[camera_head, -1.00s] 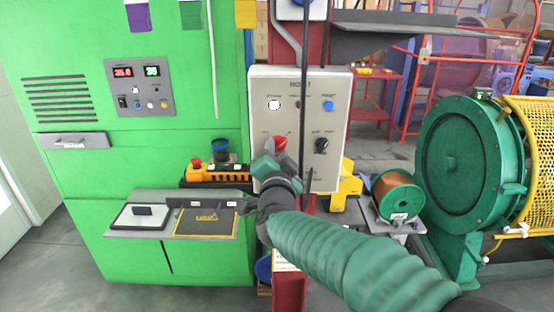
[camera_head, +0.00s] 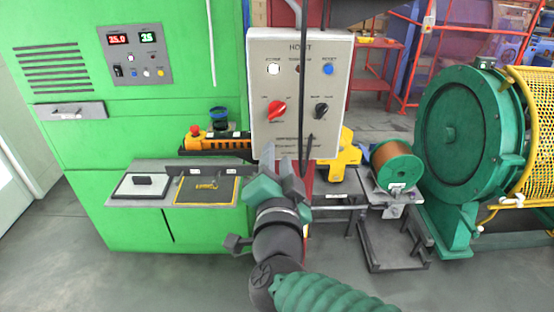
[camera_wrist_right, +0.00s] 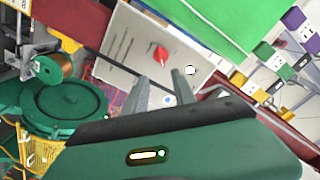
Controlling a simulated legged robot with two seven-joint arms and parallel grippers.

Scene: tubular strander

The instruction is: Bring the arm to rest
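My right gripper (camera_head: 280,172) is in the lower middle of the head view, below the grey hoist control box (camera_head: 299,95), with its arm coming in from the bottom. Its two fingers point up, stand a little apart and hold nothing. In the right wrist view the two fingers (camera_wrist_right: 158,92) are apart in front of the box, with a gap between them. The box's red knob (camera_head: 276,108) is fully visible and clear of the fingers; it also shows in the right wrist view (camera_wrist_right: 160,54). My left gripper is not in the head view.
A green cabinet (camera_head: 120,210) with a shelf holding a dark mat (camera_head: 207,191) stands left. A yellow-orange pendant (camera_head: 215,142) lies behind the shelf. A copper spool (camera_head: 394,165) and a large green drum (camera_head: 462,135) stand right. Open floor lies in front.

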